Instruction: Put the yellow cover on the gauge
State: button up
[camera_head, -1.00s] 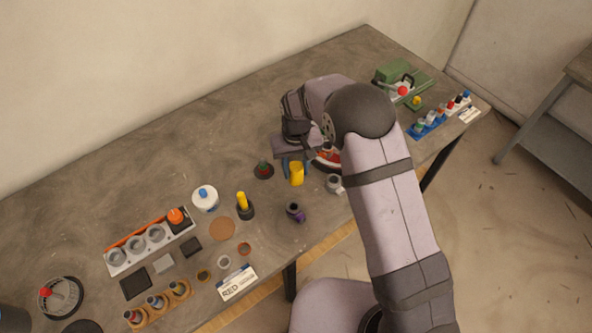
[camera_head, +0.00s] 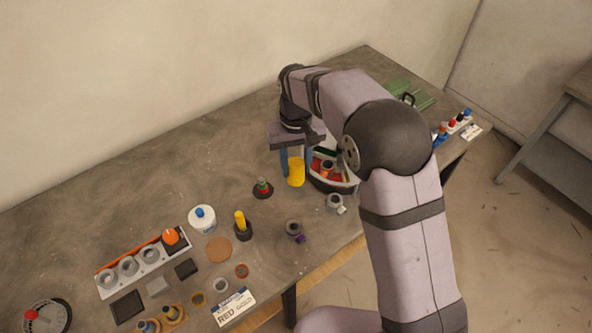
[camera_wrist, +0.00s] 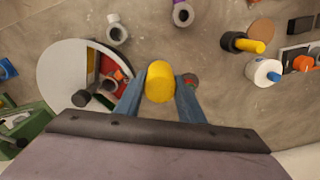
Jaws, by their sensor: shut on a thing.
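My gripper (camera_head: 296,170) has its blue fingers shut on the yellow cover (camera_head: 296,176), a plain upright cylinder, and holds it above the table. In the wrist view the yellow cover (camera_wrist: 160,82) sits between the two fingers. A small post with green and red parts on a dark round base (camera_head: 263,189) looks like the gauge. It stands left of and nearer than the cover in the head view, apart from it. In the wrist view the post (camera_wrist: 190,79) shows just beside the right finger, which partly hides it.
A round, divided tray (camera_head: 333,183) with red and dark pieces stands right of the cover. A grey cup (camera_head: 335,203), a dark-and-purple piece (camera_head: 295,231) and a yellow peg in a dark base (camera_head: 241,224) stand nearer. The table left of the post is clear.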

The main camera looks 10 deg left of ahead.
jog(key=shift+r+p, duration=0.8)
jog(key=shift+a, duration=0.1)
jog(key=shift+s+a+r+p, duration=0.3)
jog(key=shift+s+r+p, duration=0.1)
jog(key=shift+p, duration=0.35)
jog(key=w+a+p, duration=0.2)
jog(key=a+p, duration=0.4)
jog(key=a, duration=0.3)
jog(key=shift+w+a+p, duration=0.25)
jog(key=shift+p, duration=0.1)
jog(key=shift+f+b, duration=1.55)
jog(key=shift+f, duration=0.9)
